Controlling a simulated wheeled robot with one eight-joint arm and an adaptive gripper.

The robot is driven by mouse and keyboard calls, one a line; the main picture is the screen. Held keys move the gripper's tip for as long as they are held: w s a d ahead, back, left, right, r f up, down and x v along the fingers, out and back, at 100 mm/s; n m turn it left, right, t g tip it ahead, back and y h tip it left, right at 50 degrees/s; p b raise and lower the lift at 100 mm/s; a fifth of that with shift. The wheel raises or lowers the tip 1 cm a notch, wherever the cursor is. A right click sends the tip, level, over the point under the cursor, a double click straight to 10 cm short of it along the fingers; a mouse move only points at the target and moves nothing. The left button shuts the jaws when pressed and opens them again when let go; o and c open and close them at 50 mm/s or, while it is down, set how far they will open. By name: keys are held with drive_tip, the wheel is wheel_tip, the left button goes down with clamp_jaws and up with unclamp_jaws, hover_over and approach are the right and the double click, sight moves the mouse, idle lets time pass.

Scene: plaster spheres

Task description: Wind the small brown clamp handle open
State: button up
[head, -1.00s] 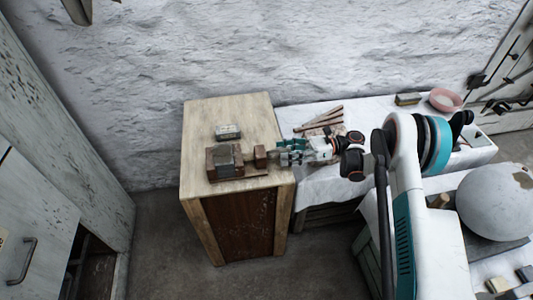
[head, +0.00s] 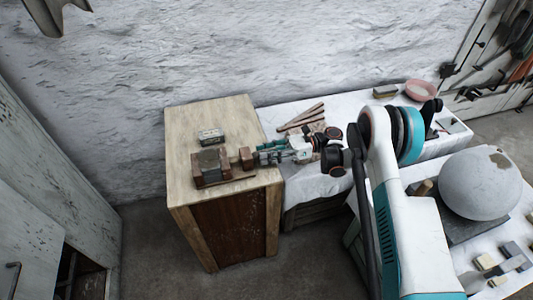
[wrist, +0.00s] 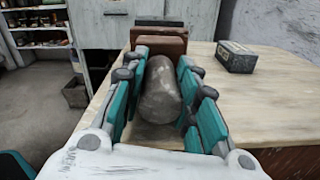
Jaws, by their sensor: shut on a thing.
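The clamp (head: 198,180) sits on the wooden cabinet top, with brown blocks around a grey block. In the wrist view, the handle (wrist: 160,92) is a dull grey-brown cylinder in front of a brown block (wrist: 160,41). My gripper (wrist: 159,100) has its teal fingers on both sides of the handle and is shut on it.
A small grey box (head: 210,136) lies behind the clamp on the cabinet top (head: 185,130). A white-covered table (head: 310,185) adjoins on the right, with wooden sticks (head: 301,117) and a pink bowl (head: 420,91). A large plaster sphere (head: 480,187) stands farther right.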

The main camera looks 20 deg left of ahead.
drive_tip(key=n, duration=1.9)
drive_tip(key=shift+n, duration=1.9)
drive_tip(key=o, duration=1.1)
drive_tip(key=shift+s+d, duration=0.1)
